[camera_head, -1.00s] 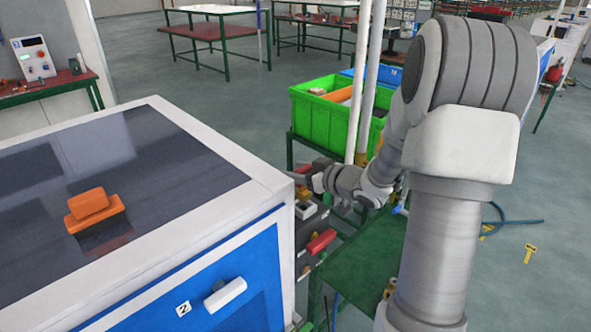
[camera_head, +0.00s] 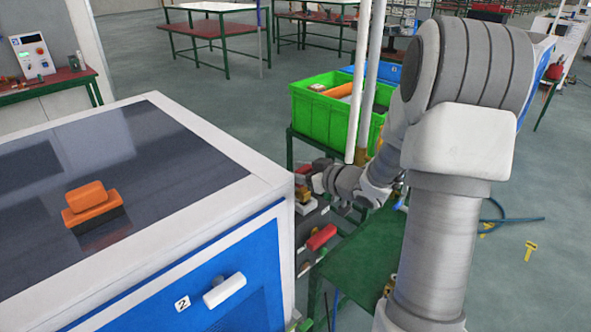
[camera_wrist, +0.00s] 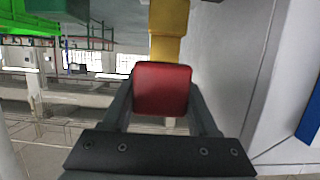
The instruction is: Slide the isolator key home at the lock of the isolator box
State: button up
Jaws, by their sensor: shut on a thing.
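My gripper (camera_wrist: 160,105) is shut on a red block-shaped head, which I take to be the isolator key (camera_wrist: 162,88). A yellow piece (camera_wrist: 167,40) lies straight beyond the red head; I cannot tell whether it is the key's shank or part of the lock. In the head view my gripper (camera_head: 308,178) is at the far corner of the blue cabinet, over a dark cluster of devices that seems to hold the isolator box. The lock is not clearly visible, and I cannot tell whether the key is in it.
The white-framed blue cabinet (camera_head: 240,262) stands close on the left, with an orange-handled block (camera_head: 92,206) on its top. A red lever (camera_head: 321,237) sticks out below my gripper. A green table (camera_head: 358,262) and green bin (camera_head: 325,115) are nearby. A yellow T-shaped piece (camera_head: 529,251) lies on the floor.

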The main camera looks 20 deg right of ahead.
jog(key=shift+f+b, duration=0.9)
jog(key=shift+f, duration=0.45)
jog(key=o, duration=1.5)
jog(key=shift+s, duration=0.1)
jog(key=p+v, duration=0.2)
jog(key=v, duration=1.5)
jog(key=shift+s+r, duration=0.1)
jog(key=shift+r, duration=0.05)
jog(key=shift+d, duration=0.1)
